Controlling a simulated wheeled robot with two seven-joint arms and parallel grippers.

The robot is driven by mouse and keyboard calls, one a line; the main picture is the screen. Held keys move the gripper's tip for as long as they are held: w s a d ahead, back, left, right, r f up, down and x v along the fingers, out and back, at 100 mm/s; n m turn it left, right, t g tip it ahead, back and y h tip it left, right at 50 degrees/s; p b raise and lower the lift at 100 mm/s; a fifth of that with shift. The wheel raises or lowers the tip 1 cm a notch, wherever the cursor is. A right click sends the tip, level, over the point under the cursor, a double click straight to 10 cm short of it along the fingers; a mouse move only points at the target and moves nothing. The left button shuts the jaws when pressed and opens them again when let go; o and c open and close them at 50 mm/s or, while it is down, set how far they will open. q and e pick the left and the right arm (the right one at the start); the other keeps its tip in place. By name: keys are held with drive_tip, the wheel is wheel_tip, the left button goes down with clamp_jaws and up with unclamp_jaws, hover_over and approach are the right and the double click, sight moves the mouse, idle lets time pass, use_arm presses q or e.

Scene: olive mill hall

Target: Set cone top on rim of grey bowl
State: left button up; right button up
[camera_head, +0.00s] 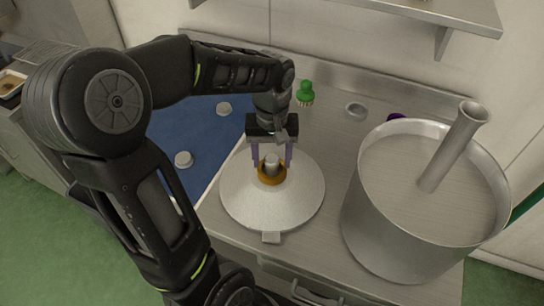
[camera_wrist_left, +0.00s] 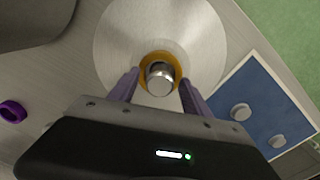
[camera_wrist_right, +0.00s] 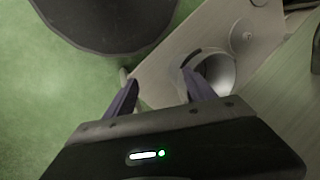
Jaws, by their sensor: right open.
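The cone top (camera_head: 238,205) is a wide pale metal disc, rising to an orange ring (camera_head: 263,178) and a short metal knob (camera_head: 271,161). It sits on the steel counter and also shows in the left wrist view (camera_wrist_left: 120,40). The large grey bowl (camera_head: 390,225) stands to its right, with a tube (camera_head: 452,150) leaning out. My left gripper (camera_head: 272,160) is above the cone top, fingers open on either side of the knob, with gaps visible in the left wrist view (camera_wrist_left: 158,92). My right gripper (camera_wrist_right: 160,90) is open and empty, outside the head view.
A blue mat (camera_head: 190,125) with small white discs (camera_head: 183,159) lies left of the cone top. A green brush (camera_head: 305,92), a small metal cup (camera_head: 356,110) and a purple item (camera_head: 396,116) stand behind. A shelf (camera_head: 440,12) overhangs the back right.

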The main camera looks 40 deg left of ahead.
use_arm(q)
wheel_tip(320, 180, up, 12)
drive_tip(key=shift+r, duration=0.2)
idle(0.5)
idle(0.6)
